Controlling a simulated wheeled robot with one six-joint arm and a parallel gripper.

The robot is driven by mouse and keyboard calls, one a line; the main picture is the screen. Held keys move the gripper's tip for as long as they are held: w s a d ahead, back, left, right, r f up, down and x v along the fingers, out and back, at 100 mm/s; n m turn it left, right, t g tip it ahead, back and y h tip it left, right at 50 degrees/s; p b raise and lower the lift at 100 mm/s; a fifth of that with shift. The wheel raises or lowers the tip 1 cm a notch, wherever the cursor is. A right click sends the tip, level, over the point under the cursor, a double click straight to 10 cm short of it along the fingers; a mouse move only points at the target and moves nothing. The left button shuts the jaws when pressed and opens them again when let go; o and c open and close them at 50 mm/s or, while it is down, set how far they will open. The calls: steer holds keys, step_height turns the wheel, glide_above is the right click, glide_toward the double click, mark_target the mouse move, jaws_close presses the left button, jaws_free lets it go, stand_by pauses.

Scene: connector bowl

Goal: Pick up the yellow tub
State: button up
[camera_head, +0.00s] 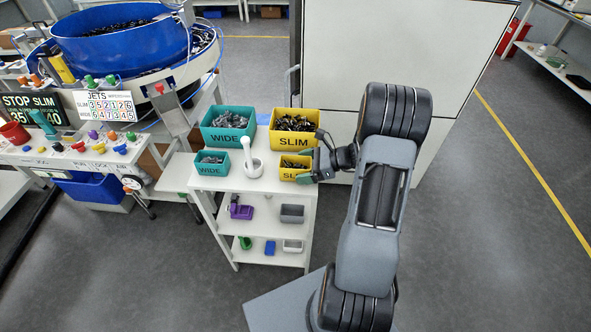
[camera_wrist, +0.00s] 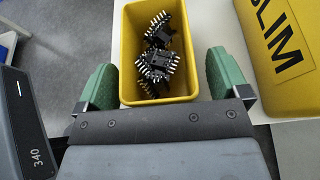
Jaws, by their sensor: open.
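The small yellow tub (camera_head: 290,175) labelled SLIM stands at the right front of the white stand's top and holds black connectors. It also shows in the wrist view (camera_wrist: 127,60), where several black connectors with pale pins (camera_wrist: 158,62) lie inside. My gripper (camera_head: 311,165) is open at this tub. In the wrist view the green fingertips of my gripper (camera_wrist: 160,82) lie one on each side of the tub, near its walls. I cannot tell whether they touch it. A larger yellow tub (camera_head: 293,141), also labelled SLIM, stands just behind and shows at right in the wrist view (camera_wrist: 290,50).
Two teal WIDE tubs, a large one (camera_head: 226,139) and a small one (camera_head: 211,170), stand to the left. A white mortar with a pestle (camera_head: 253,167) stands between the small tubs. Lower shelves hold small bins. A pale cabinet (camera_head: 400,50) rises behind. Floor at right is clear.

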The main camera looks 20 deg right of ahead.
steer(key=shift+w+a+f, duration=0.15)
steer(key=shift+a, duration=0.15)
steer(key=c, duration=1)
